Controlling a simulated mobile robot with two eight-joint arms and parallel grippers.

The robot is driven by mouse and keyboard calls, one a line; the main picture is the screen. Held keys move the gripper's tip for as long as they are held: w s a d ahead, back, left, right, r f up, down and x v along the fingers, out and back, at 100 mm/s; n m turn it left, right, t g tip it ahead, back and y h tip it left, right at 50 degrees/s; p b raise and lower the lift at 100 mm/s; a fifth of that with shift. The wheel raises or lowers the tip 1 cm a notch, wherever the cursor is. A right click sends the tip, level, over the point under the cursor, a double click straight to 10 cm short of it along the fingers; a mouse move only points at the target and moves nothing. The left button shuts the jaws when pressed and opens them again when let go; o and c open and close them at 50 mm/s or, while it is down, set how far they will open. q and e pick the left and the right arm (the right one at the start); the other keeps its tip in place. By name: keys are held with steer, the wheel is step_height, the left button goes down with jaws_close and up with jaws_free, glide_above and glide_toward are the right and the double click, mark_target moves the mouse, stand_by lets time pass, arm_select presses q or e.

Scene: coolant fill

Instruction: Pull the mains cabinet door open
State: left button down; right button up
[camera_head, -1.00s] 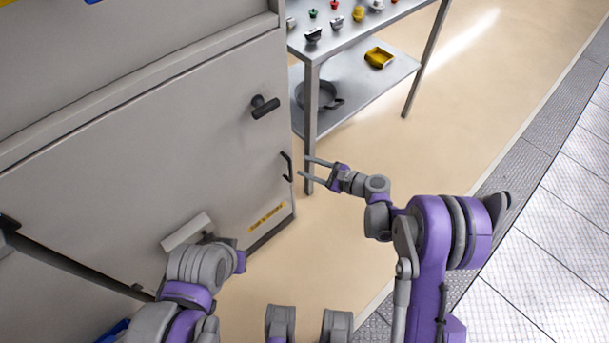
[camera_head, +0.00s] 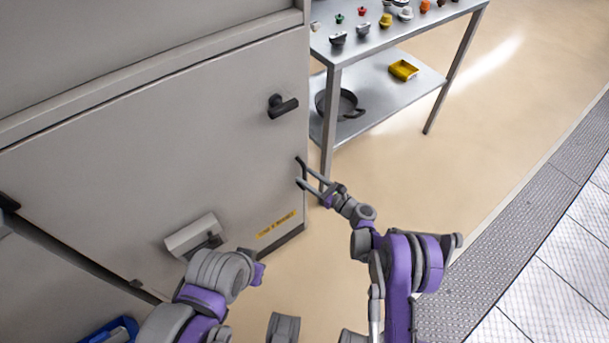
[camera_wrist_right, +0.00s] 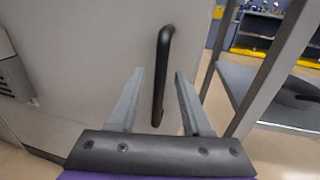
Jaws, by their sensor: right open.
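The mains cabinet door (camera_head: 150,140) is a large grey panel at the left of the head view, and it looks closed. Its black bar handle (camera_head: 299,172) is at the right edge. My right gripper (camera_head: 304,176) is open at this handle. In the right wrist view the upright handle (camera_wrist_right: 161,85) lies between the two open fingers (camera_wrist_right: 158,74), with no clear contact on either side. A black turning latch (camera_head: 283,106) sits higher on the door. My left arm is at the lower left; its gripper fingers do not show.
A metal table (camera_head: 366,45) with small parts on top stands right of the cabinet. A grey box (camera_head: 195,235) is low on the door. Floor to the right is clear.

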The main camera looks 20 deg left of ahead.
steer(key=shift+x, duration=0.95)
steer(key=shift+c, duration=0.2)
jaws_close()
stand_by(0.6)
